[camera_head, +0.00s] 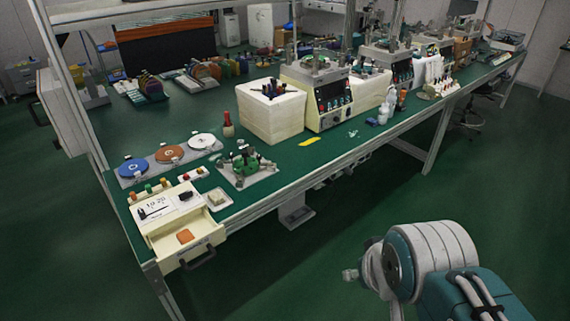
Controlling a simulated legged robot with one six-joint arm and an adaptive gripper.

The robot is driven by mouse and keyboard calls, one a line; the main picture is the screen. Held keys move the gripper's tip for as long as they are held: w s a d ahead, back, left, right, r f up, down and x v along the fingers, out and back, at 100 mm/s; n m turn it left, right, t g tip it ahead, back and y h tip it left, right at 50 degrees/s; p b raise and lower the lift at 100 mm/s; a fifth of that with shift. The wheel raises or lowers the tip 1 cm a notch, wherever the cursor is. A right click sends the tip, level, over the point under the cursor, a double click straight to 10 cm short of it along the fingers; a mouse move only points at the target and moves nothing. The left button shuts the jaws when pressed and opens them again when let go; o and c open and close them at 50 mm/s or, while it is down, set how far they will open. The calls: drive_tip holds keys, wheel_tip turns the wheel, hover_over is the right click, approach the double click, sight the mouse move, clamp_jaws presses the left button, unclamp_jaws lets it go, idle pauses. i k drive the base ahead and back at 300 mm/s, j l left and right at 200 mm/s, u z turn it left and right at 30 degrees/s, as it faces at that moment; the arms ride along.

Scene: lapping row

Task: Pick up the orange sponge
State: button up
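The orange sponge (186,236) is a small flat block lying inside an open, cream-coloured drawer (203,246). The drawer is at the near left end of the long green-topped bench, below a cream box top with a dark-handled tool on it. My arm is in the lower right of the view, over the floor and well apart from the bench and the sponge. My gripper's end, near the small grey part at its left, shows only in part, and its fingers cannot be made out.
Three round discs, blue (133,168), brown (169,154) and white (202,141), lie behind the drawer unit. A green fixture (247,163) stands to its right. A white block stack (271,112) and machines (316,94) line the bench. The floor (300,270) in front is clear.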

sight(184, 236)
drive_tip(key=i+j+u, duration=0.1)
drive_tip(key=i+j, duration=0.75)
drive_tip(key=i, duration=0.1)
